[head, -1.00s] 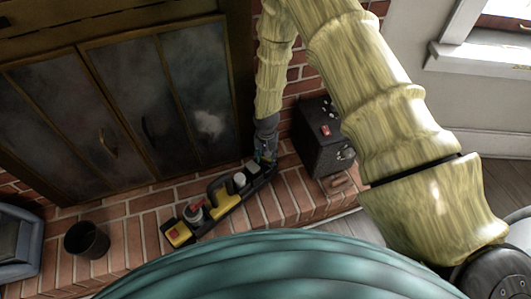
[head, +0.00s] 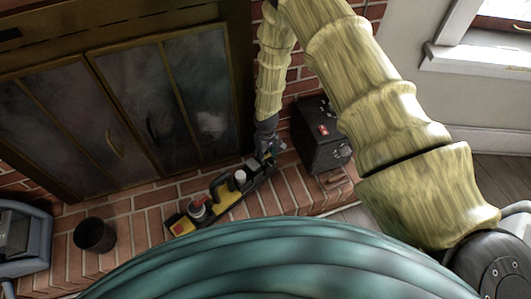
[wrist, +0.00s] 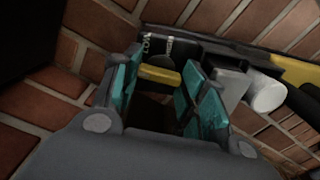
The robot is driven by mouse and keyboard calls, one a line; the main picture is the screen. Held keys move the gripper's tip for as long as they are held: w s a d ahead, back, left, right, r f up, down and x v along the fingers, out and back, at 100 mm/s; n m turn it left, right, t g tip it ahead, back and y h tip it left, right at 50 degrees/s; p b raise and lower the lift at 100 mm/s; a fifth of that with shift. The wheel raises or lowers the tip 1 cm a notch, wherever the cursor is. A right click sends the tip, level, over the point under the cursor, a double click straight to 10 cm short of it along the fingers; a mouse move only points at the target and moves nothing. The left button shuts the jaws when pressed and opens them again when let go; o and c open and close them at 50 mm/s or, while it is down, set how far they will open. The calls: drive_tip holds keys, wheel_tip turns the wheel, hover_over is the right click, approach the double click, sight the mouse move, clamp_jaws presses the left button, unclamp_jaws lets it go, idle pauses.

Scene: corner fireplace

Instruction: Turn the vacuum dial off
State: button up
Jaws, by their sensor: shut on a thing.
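The black and yellow vacuum (head: 228,200) lies along the brick hearth. My gripper (head: 268,157) is at its far right end in the head view. In the wrist view, the dark dial with a yellow bar (wrist: 158,76) shows between the teal fingers of my gripper (wrist: 165,66). The fingers stand on either side of the bar and are shut on the dial. White lettering shows beside the dial, one word looking like LOW. The exact setting is hard to read, and the dial is too small to make out in the head view.
Dark glass fireplace doors (head: 165,110) stand behind the hearth. A dark box (head: 320,140) sits right of my gripper. A black bucket (head: 95,235) and a grey-blue bin (head: 25,240) are at the left. Bare brick (head: 150,215) lies between bucket and vacuum.

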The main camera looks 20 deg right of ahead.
sight(266, 155)
drive_tip(key=shift+n, duration=0.6)
drive_tip(key=o, duration=1)
drive_tip(key=shift+r, duration=0.1)
drive_tip(key=shift+r, duration=3.9)
